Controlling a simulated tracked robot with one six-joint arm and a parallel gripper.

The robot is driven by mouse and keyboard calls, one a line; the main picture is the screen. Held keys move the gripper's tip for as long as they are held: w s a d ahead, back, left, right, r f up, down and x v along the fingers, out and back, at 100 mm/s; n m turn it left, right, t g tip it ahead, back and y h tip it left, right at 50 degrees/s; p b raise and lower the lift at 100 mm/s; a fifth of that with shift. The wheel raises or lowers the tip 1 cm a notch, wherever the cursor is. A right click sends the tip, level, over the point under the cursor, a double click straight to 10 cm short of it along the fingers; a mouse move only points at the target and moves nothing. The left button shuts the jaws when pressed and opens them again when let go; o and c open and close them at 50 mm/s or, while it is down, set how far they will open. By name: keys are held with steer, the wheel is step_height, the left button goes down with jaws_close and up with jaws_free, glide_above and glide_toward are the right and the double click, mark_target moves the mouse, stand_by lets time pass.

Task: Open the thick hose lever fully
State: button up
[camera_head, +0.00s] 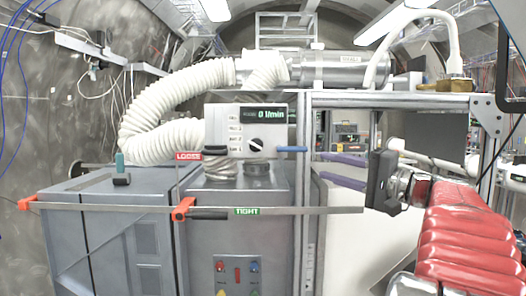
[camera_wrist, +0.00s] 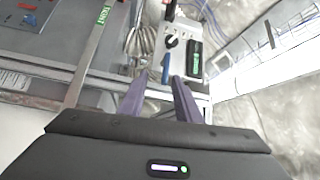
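The white control box (camera_head: 246,131) has a dial and a green display reading 0 l/min. A blue lever (camera_head: 293,149) sticks out sideways from its right side. In the wrist view the blue lever (camera_wrist: 166,68) shows just beyond and between my fingertips. A second, darker lever (camera_head: 215,151) is at the box's left side. The thick white corrugated hose (camera_head: 165,97) curves behind the box. My gripper (camera_head: 318,167) is open, its purple fingers pointing at the box from the right. It looks empty in the wrist view (camera_wrist: 160,78); contact with the lever cannot be told.
A long metal bar clamp (camera_head: 300,210) with orange grips and LOOSE and TIGHT labels runs across the front, below my fingers. A metal frame post (camera_head: 304,240) stands near my fingers. Grey cabinets (camera_head: 110,215) are at left.

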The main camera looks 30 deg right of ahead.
mark_target(299, 151)
steer(key=shift+s+d+r+t, duration=0.15)
steer(key=shift+s+d+r, duration=0.15)
steer(key=shift+d, duration=0.15)
steer(key=shift+s+d+r+t, duration=0.15)
steer(key=shift+s+d+r, duration=0.1)
steer(key=shift+d, duration=0.15)
steer(key=shift+w, duration=0.1)
steer(key=x, duration=1.3)
steer(key=shift+w, duration=0.35)
steer(key=shift+c, duration=0.7)
jaws_close()
steer(key=shift+f, duration=0.1)
